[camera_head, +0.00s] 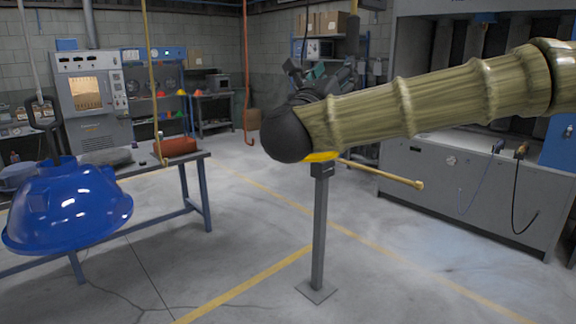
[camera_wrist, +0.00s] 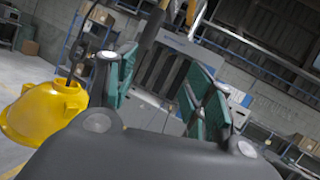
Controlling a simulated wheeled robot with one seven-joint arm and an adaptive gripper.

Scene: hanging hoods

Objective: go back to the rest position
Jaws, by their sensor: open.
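My gripper (camera_head: 320,78) is raised near the middle of the head view, at the end of my arm, which reaches in from the right. In the wrist view my gripper (camera_wrist: 162,92) shows its two green-padded fingers spread apart, with nothing between them. A yellow hood (camera_wrist: 42,112) is left of the fingers there, apart from them. In the head view only a yellow edge (camera_head: 321,157) shows below my black wrist, at the top of a grey post; the rest is hidden. A blue hood (camera_head: 68,208) hangs at the left, well away from my gripper.
The grey post (camera_head: 319,225) stands on the floor with a brass rod (camera_head: 385,174) sticking out right. A table (camera_head: 190,162) with a red-brown cylinder (camera_head: 176,146) is at left. A large grey booth (camera_head: 440,190) stands at right. The floor between is mostly clear.

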